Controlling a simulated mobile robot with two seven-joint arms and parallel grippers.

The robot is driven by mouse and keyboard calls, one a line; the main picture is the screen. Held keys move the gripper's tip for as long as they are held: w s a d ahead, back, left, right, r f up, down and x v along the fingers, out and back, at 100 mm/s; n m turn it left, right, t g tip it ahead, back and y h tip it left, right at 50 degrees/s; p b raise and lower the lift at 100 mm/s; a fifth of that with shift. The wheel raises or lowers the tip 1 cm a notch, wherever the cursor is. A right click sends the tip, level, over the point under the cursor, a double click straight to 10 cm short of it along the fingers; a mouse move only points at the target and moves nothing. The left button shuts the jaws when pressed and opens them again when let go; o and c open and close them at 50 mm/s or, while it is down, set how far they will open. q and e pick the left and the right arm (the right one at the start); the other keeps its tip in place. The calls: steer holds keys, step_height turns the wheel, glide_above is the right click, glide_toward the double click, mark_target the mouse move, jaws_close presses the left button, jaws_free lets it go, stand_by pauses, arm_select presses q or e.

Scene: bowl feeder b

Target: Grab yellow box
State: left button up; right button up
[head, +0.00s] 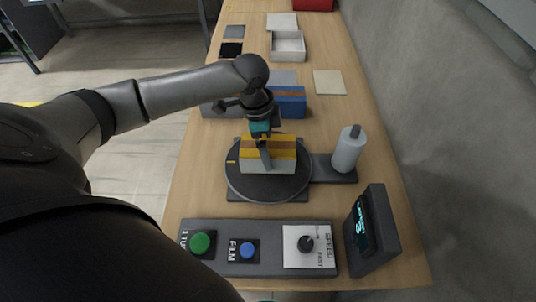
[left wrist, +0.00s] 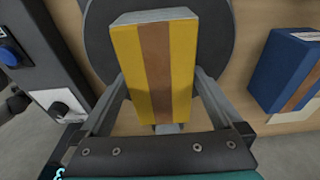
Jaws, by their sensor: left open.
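The yellow box (head: 281,148), with a brown stripe across its top and pale sides, sits on a round dark turntable (head: 250,187). My left gripper (head: 265,157) is above the turntable and reaches down at the box. In the left wrist view the yellow box (left wrist: 133,62) lies between the two fingers of my left gripper (left wrist: 155,88), one finger on each side. The fingers are apart; I cannot tell whether they touch the box. The left wrist view also shows the turntable (left wrist: 225,30) behind the box. My right gripper is not in view.
A blue box (head: 291,103) with a brown stripe stands behind the turntable. In front are a control panel (head: 222,263) with green and blue buttons and a dark display (head: 370,230). An open white box (head: 288,46) lies farther back.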

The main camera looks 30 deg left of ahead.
arm_select(q)
steer(key=shift+c, duration=0.4)
steer(key=shift+w, duration=0.1)
jaws_close()
stand_by(0.3)
